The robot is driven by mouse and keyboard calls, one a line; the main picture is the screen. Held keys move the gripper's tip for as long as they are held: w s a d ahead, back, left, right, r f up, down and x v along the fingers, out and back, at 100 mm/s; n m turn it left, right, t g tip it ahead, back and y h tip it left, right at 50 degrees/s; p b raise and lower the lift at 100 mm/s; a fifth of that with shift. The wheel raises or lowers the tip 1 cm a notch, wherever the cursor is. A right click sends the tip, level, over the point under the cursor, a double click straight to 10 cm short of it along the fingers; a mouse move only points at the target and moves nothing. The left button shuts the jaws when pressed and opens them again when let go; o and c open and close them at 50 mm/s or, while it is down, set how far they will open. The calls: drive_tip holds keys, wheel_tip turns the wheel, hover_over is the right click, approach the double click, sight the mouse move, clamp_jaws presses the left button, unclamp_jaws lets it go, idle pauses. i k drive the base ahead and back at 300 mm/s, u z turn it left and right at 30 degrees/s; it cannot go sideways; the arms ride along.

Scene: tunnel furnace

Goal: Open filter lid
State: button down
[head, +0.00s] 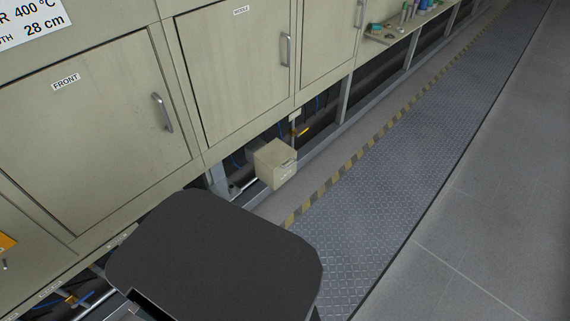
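A small beige box (274,166) sits low under the furnace cabinets, near the middle of the head view. It has a small light label or latch on its right-hand face, too small to make out. Its top looks closed. Nothing in view is clearly marked as the filter lid, so I cannot tell for certain whether it belongs to this box. My gripper is not in view.
Beige cabinet doors marked FRONT (90,130) and MIDDLE (235,70) are shut. An orange-handled valve (301,132) is behind the box. A shelf (400,28) holds small items. Striped edging (345,163) borders the clear metal walkway (400,165).

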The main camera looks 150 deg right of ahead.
sight(276, 153)
drive_tip(key=z, duration=2.2)
drive_tip(key=i, duration=0.05)
drive_tip(key=z, duration=3.1)
